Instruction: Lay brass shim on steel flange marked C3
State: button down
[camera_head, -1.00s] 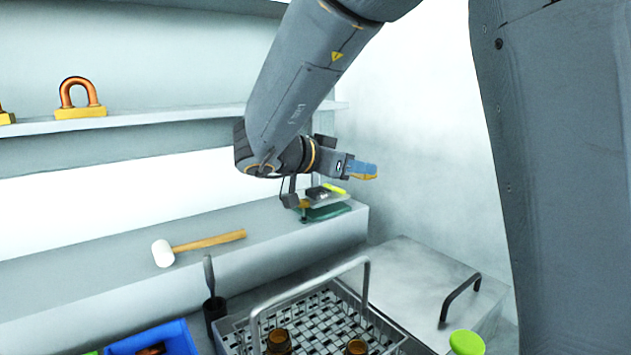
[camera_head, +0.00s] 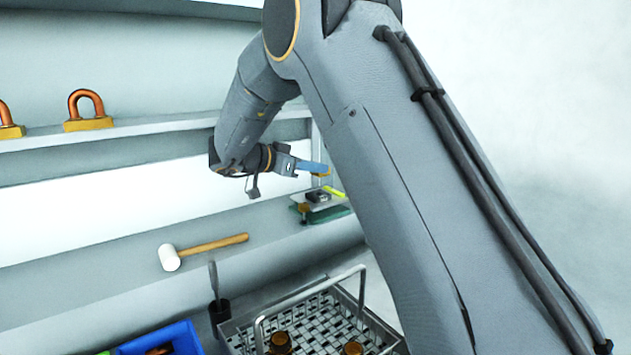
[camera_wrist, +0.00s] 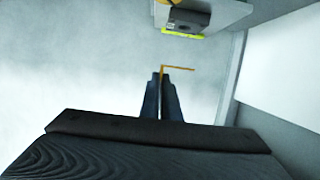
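My gripper (camera_head: 314,168) is above the right end of the grey ledge, its blue fingers pointing right. In the wrist view, the two dark fingers (camera_wrist: 163,76) are close together around a thin brass strip, the brass shim (camera_wrist: 180,69), which sticks out past the tips to the right. The shim also shows as a yellow-brown edge at the fingertips in the head view (camera_head: 322,174). It is held in the air, apart from any surface. I cannot make out a steel flange or a C3 mark in either view.
A dark block (camera_head: 318,196) with a yellow-green strip sits on a green-based stand (camera_head: 325,215) below my gripper. A mallet (camera_head: 208,245) lies on the ledge. A wire basket (camera_head: 263,338) with brown jars, a blue bin (camera_head: 185,338) and padlock-shaped pieces (camera_head: 88,112) are left of my arm.

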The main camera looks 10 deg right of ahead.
jog(key=p, duration=0.1)
send_over(316, 198)
jog(key=f, duration=0.4)
jog(key=shift+s, duration=0.3)
jog(key=shift+w+a+f+p, duration=0.1)
jog(key=shift+w+f+p, duration=0.1)
jog(key=shift+f+p, duration=0.15)
jog(key=shift+f, duration=0.2)
jog(key=shift+f, duration=0.35)
jog(key=c, duration=2)
grip_release()
